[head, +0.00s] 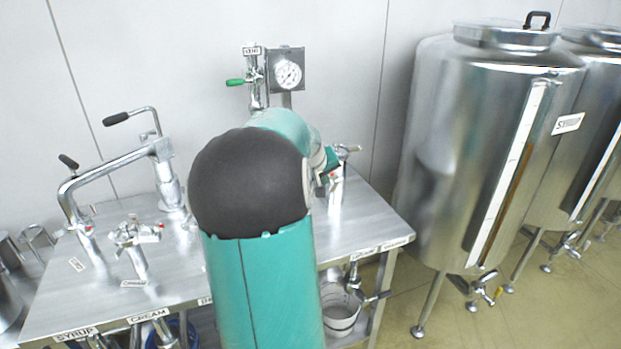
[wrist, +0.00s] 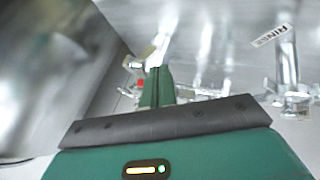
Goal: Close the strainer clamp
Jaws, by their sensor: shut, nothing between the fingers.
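My gripper shows in the wrist view (wrist: 157,78) with its green fingers together and nothing between them. A metal fitting with a red dot (wrist: 138,72) is just left of the fingertips; I cannot tell whether they touch. In the head view my gripper is mostly hidden behind my arm, with a green part (head: 330,163) showing beside an upright metal fitting (head: 337,190) with a side handle near the table's right side. This may be the strainer with its clamp, but the clamp's position is not clear.
The steel table (head: 365,232) also carries a pipe with black-handled levers (head: 115,172), a tap (head: 135,245) and a pressure gauge (head: 289,74). A large syrup tank (head: 450,150) stands at the right. A bucket (head: 340,310) sits below. The wrist view shows a rinse label (wrist: 270,36).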

